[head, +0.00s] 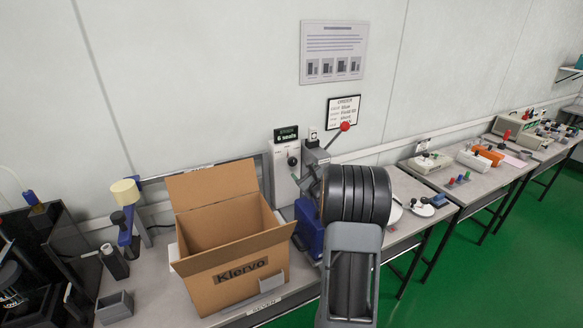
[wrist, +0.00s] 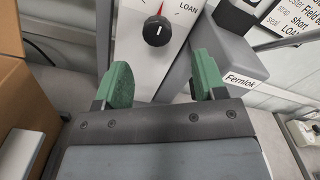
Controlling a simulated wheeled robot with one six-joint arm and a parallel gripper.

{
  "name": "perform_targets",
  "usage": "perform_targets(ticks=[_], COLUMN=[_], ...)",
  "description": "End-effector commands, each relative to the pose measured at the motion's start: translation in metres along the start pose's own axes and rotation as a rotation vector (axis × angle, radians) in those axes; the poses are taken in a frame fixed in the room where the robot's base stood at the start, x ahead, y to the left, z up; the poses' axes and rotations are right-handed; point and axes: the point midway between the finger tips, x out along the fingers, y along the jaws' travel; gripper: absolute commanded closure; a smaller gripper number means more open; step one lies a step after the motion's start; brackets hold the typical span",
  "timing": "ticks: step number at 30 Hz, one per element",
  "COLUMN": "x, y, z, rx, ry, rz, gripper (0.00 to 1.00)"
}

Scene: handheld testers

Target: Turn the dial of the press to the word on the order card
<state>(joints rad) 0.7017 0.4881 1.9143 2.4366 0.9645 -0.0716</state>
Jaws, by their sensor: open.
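The dial (wrist: 157,30) is a round black knob with a red mark and a white pointer line on a pale panel (wrist: 135,70). Its pointer is roughly upward; the word "LOAN" is printed to its upper right, and other words are cut off. My gripper (wrist: 162,72) has green-padded fingers, open and empty, just below the dial and apart from it. In the head view the dial (head: 292,160) sits on the press panel, and my arm hides my fingers. The order card (head: 343,110) hangs on the wall behind; its partial text also shows in the wrist view (wrist: 292,15), not fully readable.
An open "Klervo" carton (head: 235,270) stands left of the press. A red-knobbed lever (head: 345,127) rises right of the panel. A small display (head: 286,134) reads "6 seals". A grey "Fernlok" housing (wrist: 235,65) stands close right of my fingers.

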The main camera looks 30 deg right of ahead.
Motion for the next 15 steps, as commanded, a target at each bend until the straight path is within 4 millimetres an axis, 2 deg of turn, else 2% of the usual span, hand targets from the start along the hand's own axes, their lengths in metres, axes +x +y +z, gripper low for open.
perform_targets(ticks=[9, 15], x=[0.044, 0.065], y=[0.005, 0.005], z=[0.003, 0.002], rx=[0.0, 0.0], ry=[-0.004, -0.004], rz=[0.009, 0.008], gripper=[0.36, 0.36])
